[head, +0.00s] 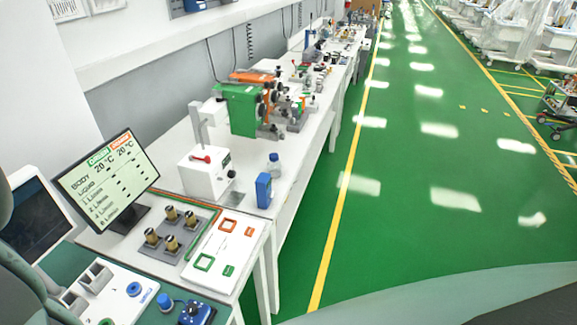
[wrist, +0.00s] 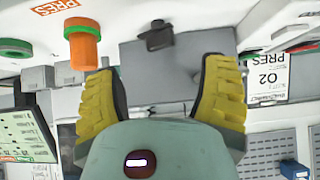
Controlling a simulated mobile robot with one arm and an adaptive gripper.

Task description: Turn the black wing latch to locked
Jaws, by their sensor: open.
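In the wrist view, a small black wing latch (wrist: 156,36) sits on a grey plate (wrist: 185,58) on a white panel, at the top centre. Its wings appear to lie roughly across the picture; I cannot read any lock marking. My gripper (wrist: 160,70) has two yellow fingers with dark inner pads, spread wide apart. The latch shows beyond the fingertips, in line with the gap between them, and neither finger appears to touch it. In the head view I cannot make out the latch or my gripper.
An orange cylinder with a green ring (wrist: 82,48) stands close to the left finger. In the head view, a monitor (head: 107,180) and equipment crowd the benches; the green floor (head: 400,230) is clear.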

